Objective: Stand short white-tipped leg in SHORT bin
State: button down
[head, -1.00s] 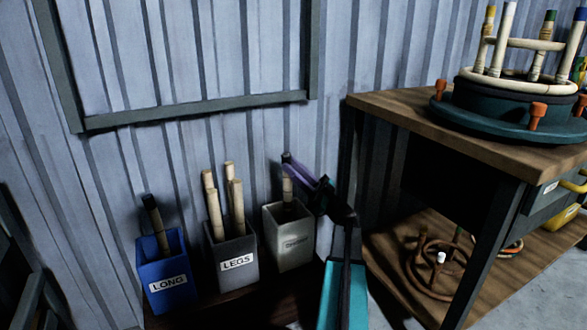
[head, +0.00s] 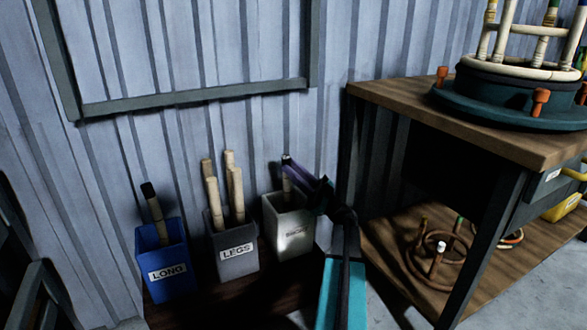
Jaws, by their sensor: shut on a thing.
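The SHORT bin (head: 290,234) is a pale grey box with a small, hard-to-read label, at the right end of the row of bins.
Left of the SHORT bin stand the dark grey LEGS bin (head: 237,256), with several pale poles, and the blue LONG bin (head: 165,272), with a dark-tipped pole. A wooden workbench (head: 450,118) stands on the right, with rattan coils (head: 437,260) on its lower shelf.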

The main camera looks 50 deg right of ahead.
jog(key=c, duration=1.5)
grip_release()
jog(key=shift+o, duration=0.2)
jog(key=shift+s, duration=0.1)
jog(key=p+v, duration=0.5)
jog(key=v, duration=0.8)
jog(key=shift+s+f, duration=0.15)
jog(key=shift+f, duration=0.1)
jog(key=shift+d, duration=0.15)
